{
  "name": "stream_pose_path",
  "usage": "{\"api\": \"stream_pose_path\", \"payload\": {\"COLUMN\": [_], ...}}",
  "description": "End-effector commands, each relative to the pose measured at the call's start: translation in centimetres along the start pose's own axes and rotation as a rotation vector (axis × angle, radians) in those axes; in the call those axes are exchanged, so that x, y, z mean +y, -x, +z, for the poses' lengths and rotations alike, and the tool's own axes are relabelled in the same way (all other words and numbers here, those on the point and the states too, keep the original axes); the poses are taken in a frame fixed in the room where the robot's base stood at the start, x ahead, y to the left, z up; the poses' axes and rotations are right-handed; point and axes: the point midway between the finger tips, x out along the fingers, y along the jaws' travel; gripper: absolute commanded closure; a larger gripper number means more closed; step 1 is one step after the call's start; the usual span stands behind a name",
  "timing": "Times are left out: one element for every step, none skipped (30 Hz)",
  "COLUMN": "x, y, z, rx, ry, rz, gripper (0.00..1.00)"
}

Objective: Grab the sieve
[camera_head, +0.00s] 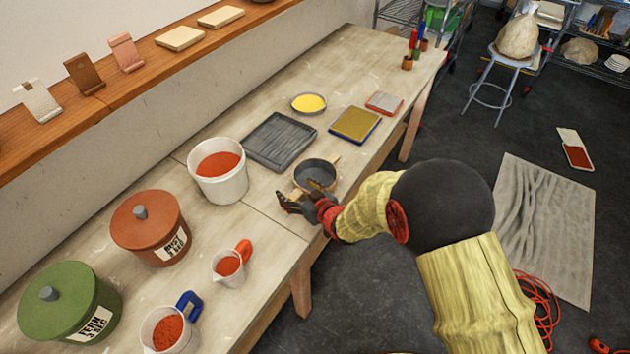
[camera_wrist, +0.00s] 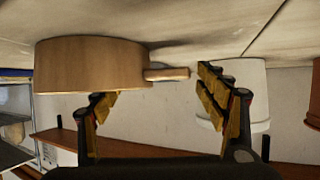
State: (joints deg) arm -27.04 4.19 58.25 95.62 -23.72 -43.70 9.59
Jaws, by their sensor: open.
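The sieve (camera_head: 317,173) is a round wooden-rimmed pan with a dark inside, lying on the long worktable. In the wrist view, which looks upside down, its wooden side (camera_wrist: 90,66) fills the upper left and its short handle (camera_wrist: 168,73) points right. My gripper (camera_head: 300,194) is open at the near side of the sieve, low over the table. In the wrist view, my gripper (camera_wrist: 158,88) has its fingers spread, with the handle across the gap, its end close to the right finger. I cannot tell whether they touch. My gripper partly hides the sieve's near side in the head view.
A white bucket of red powder (camera_head: 218,172) stands left of the sieve. A dark ridged tray (camera_head: 280,141) and a yellow-topped tray (camera_head: 355,125) lie behind it. A small red-filled jug (camera_head: 230,268) stands nearer. Bare tabletop lies between the jug and my gripper.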

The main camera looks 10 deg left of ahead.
Motion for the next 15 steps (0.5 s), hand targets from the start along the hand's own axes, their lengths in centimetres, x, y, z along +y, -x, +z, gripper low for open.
{"api": "stream_pose_path", "payload": {"x": [-0.1, -0.1, -0.1, -0.1, -0.1, -0.1, -0.1, 0.0, 0.0, 0.0, 0.0, 0.0, 0.0, 0.0, 0.0], "y": [-0.9, -1.3, -1.7, -2.0, -2.2, -2.4, -2.5, -2.6, -2.6, -2.6, -2.6, -2.6, -2.6, -2.6, -2.6], "z": [0.2, 0.2, 0.2, 0.2, 0.2, 0.1, 0.1, 0.1, 0.1, 0.1, 0.1, 0.1, 0.1, 0.1, 0.1], "rx": [0.000, -0.001, -0.001, -0.001, -0.002, -0.001, -0.001, -0.001, -0.001, -0.001, -0.001, -0.001, -0.001, -0.001, -0.001], "ry": [0.001, 0.001, 0.001, 0.001, 0.000, 0.000, 0.000, 0.000, 0.000, 0.000, 0.000, 0.000, 0.000, 0.000, 0.000], "rz": [-0.002, -0.002, -0.001, -0.001, -0.001, 0.000, 0.000, 0.000, 0.000, 0.000, 0.000, 0.000, 0.000, 0.000, 0.000], "gripper": [0.27, 0.27, 0.27, 0.27, 0.27, 0.27, 0.27, 0.27, 0.27, 0.27, 0.27, 0.27, 0.27, 0.27, 0.29]}}
